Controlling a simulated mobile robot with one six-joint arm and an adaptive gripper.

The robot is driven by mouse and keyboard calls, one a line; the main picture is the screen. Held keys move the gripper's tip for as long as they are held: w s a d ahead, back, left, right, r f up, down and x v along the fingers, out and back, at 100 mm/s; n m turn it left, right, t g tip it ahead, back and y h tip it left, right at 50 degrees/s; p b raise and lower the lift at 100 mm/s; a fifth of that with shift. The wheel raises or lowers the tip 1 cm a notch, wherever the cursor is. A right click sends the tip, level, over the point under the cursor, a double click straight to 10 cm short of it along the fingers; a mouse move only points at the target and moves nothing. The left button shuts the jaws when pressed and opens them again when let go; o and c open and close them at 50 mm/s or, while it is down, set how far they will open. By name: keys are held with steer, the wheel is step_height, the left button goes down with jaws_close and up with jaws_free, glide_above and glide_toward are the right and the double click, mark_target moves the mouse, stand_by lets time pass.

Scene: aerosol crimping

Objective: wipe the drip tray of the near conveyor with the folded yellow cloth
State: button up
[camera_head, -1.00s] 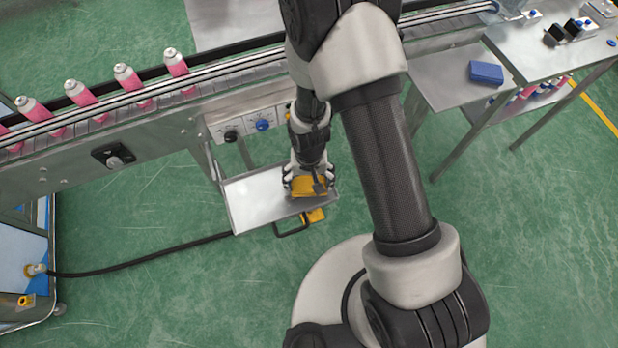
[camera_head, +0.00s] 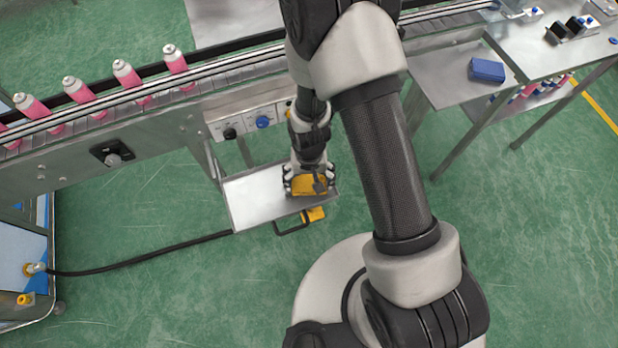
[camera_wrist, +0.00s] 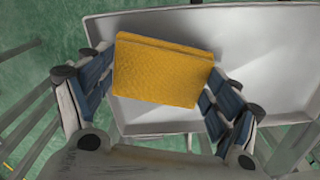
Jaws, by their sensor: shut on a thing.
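The folded yellow cloth (camera_head: 309,185) is in my gripper (camera_head: 305,184), over the right end of the drip tray (camera_head: 255,198). In the wrist view the cloth (camera_wrist: 163,72) sits between the two fingers of my gripper (camera_wrist: 160,85), which are shut on its sides. The pale metal drip tray (camera_wrist: 262,60) lies behind and below the cloth there. I cannot tell whether the cloth touches the tray's surface. The near conveyor (camera_head: 120,145) runs above and behind the tray.
Pink cans (camera_head: 126,75) stand on the conveyor at left. Control knobs (camera_head: 263,122) sit on a panel just behind the tray. A yellow item (camera_head: 313,215) shows below the tray's front edge. A black hose (camera_head: 150,260) crosses the floor. A blue block (camera_head: 487,71) lies on a side shelf.

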mark_target(298, 187)
steer(key=shift+f+b, duration=0.3)
steer(key=shift+f, duration=0.2)
steer(key=shift+s+a+r, duration=0.1)
steer(key=shift+s+a, duration=0.15)
steer(key=shift+a, duration=0.65)
steer(key=shift+s+a, duration=0.25)
steer(key=shift+a, duration=0.6)
steer(key=shift+s+a+f+b, duration=0.1)
steer(key=shift+s+a+b, duration=0.15)
steer(key=shift+a, duration=0.65)
steer(key=shift+s+a+f+b, duration=0.1)
steer(key=shift+s+a, duration=0.15)
steer(key=shift+a, duration=0.6)
steer(key=shift+f, duration=0.15)
steer(key=shift+w+d+f+b, duration=0.1)
steer(key=shift+w+d+b, duration=0.05)
steer(key=shift+d, duration=0.4)
steer(key=shift+w+d+b, duration=0.1)
steer(key=shift+d+b, duration=0.05)
steer(key=shift+d, duration=0.4)
steer(key=shift+w+d, duration=0.15)
steer(key=shift+d, duration=0.6)
steer(key=shift+c, duration=0.9)
steer(key=shift+w+d, duration=0.25)
steer(key=shift+d, duration=0.6)
steer(key=shift+w+d, duration=0.2)
steer(key=shift+d, duration=0.65)
steer(key=shift+w, duration=0.1)
